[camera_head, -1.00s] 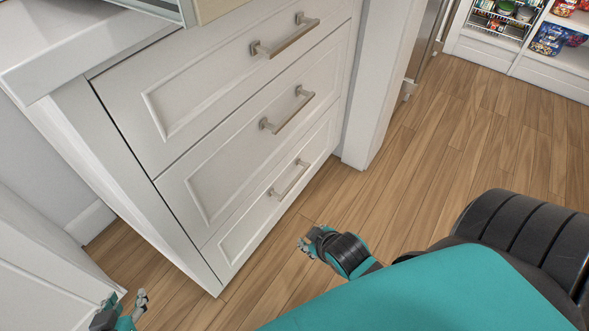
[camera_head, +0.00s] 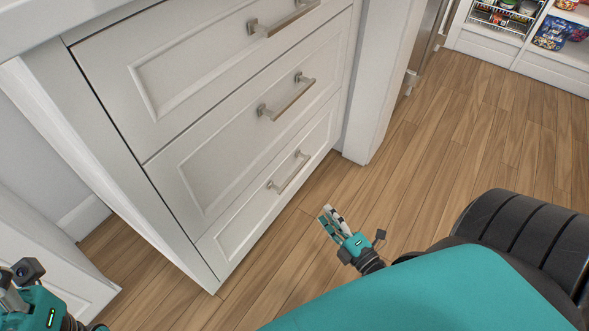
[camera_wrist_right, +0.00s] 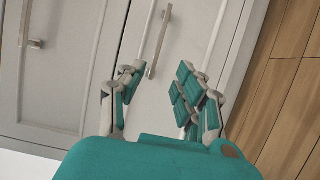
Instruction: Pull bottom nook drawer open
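The bottom drawer (camera_head: 236,234) is the lowest of the white drawer fronts in the head view, and it is closed. Its metal bar handle (camera_head: 290,172) is clear of any gripper. My right gripper (camera_head: 329,216) is above the floor, in front of and below this handle in the picture. In the right wrist view my right gripper (camera_wrist_right: 162,75) is open and empty, its fingers spread. The handle (camera_wrist_right: 158,42) lies ahead, between the finger directions, apart from them. My left gripper (camera_head: 14,290) is at the lower left edge, partly cut off; its fingers are unclear.
The middle drawer (camera_head: 195,190) and top drawer (camera_head: 140,85), each with a bar handle, are closed above. A white post (camera_head: 375,100) stands right of the drawers. Wooden floor (camera_head: 470,140) is open to the right. Shelves with packaged goods (camera_head: 550,35) are at the back right.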

